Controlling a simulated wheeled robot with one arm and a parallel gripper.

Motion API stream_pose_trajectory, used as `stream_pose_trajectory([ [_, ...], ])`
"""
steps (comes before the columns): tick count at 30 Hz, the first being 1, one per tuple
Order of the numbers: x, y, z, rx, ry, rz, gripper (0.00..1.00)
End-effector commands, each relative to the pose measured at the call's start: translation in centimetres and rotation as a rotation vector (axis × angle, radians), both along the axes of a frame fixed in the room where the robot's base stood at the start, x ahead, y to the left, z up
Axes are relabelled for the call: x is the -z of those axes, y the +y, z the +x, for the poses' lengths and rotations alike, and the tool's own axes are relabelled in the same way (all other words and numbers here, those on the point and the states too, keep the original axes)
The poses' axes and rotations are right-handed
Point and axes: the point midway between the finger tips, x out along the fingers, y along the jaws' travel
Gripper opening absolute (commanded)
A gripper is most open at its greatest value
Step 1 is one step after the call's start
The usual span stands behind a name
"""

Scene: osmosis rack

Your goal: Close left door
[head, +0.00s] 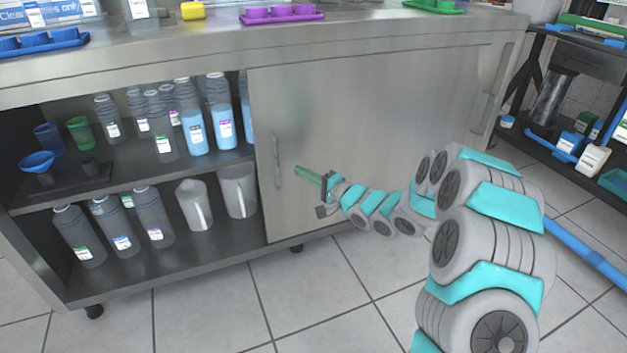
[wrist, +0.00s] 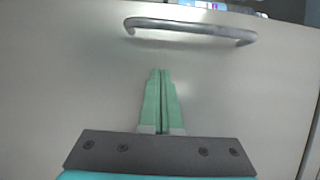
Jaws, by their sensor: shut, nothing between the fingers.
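A grey metal sliding door (head: 370,130) covers the right part of the cabinet front, and the left part stands open. The door has a slim upright handle (head: 277,162) near its left edge. In the wrist view the handle (wrist: 190,29) lies across the top, beyond the fingertips, with the door's plain face (wrist: 70,80) around it. My gripper (head: 297,170) is just right of the handle in the head view. Its green fingers (wrist: 160,72) are pressed together and empty. Whether the fingertips touch the door is unclear.
The open cabinet side holds several bottles (head: 194,128), jugs (head: 240,190) and funnels (head: 37,162) on two shelves. Trays (head: 282,14) stand on the worktop (head: 180,58) above. A dark rack (head: 570,65) is at the right. The tiled floor (head: 310,310) in front is clear.

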Motion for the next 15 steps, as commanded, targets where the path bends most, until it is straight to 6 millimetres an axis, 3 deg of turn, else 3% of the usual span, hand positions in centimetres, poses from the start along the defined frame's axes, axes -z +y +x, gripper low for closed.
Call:
stream_pose_trajectory([
  [9, -0.1, 2.6, -2.2, -0.001, -0.003, 0.003, 0.00],
  [15, -0.1, 3.0, -2.5, -0.001, -0.003, 0.001, 0.00],
])
